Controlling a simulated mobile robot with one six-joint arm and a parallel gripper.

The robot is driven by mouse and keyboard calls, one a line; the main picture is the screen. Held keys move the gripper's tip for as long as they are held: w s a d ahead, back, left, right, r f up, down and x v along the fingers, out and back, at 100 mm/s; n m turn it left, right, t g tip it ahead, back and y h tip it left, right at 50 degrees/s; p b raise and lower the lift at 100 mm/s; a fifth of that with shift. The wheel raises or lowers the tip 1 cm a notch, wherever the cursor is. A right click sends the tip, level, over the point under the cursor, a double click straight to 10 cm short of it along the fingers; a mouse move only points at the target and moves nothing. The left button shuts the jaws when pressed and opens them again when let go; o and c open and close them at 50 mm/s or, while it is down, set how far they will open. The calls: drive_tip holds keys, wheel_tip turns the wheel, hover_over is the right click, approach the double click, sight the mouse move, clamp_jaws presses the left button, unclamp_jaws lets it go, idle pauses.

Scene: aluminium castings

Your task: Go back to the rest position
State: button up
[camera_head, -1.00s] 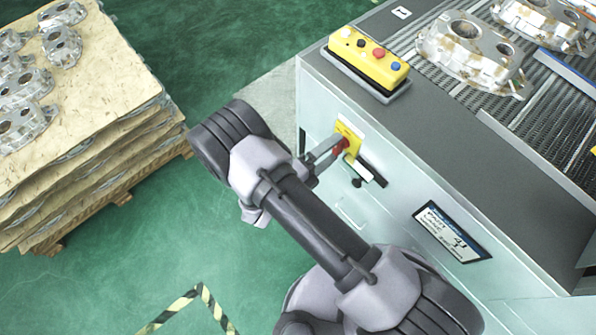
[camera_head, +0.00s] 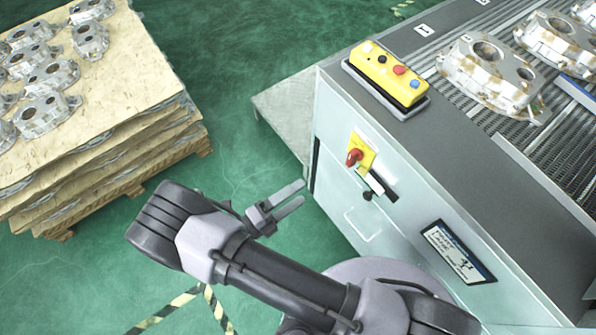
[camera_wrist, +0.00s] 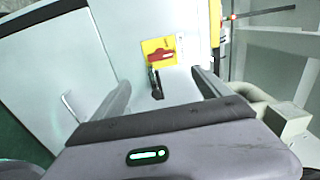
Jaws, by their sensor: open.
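My gripper (camera_head: 285,205) is open and empty, to the left of the machine cabinet, apart from it. Its two fingers also show in the wrist view (camera_wrist: 163,92), with nothing between them but the cabinet front behind. The red rotary switch (camera_head: 354,157) on its yellow plate sits on the light cabinet front (camera_head: 335,130). In the wrist view the red switch (camera_wrist: 161,56) lies beyond the fingertips, and its handle looks roughly level there.
A yellow button box (camera_head: 388,72) stands on the cabinet's top edge. Castings (camera_head: 490,75) lie on the conveyor at right. A stacked pallet (camera_head: 100,130) of castings stands at left. Green floor lies open between pallet and cabinet. A label display (camera_head: 457,251) is on the cabinet.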

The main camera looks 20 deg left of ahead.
drive_tip(key=w+d+r+m+g+y+b, duration=0.3)
drive_tip(key=d+r+m+g, duration=1.05)
drive_tip(key=m, duration=1.05)
drive_tip(key=s+d+r+m+t+y+b, duration=0.2)
drive_tip(key=r+m+y, duration=0.3)
drive_tip(key=m, duration=0.8)
drive_tip(key=s+d+r+m+t+y+b, duration=0.2)
drive_tip(key=s+d+r+m+t+y, duration=0.1)
drive_tip(key=m, duration=1.1)
wheel_tip(320, 180, up, 4)
drive_tip(key=shift+s+d+f+y+b, duration=0.25)
drive_tip(key=shift+s+d+y, duration=0.35)
drive_tip(key=shift+y, duration=0.4)
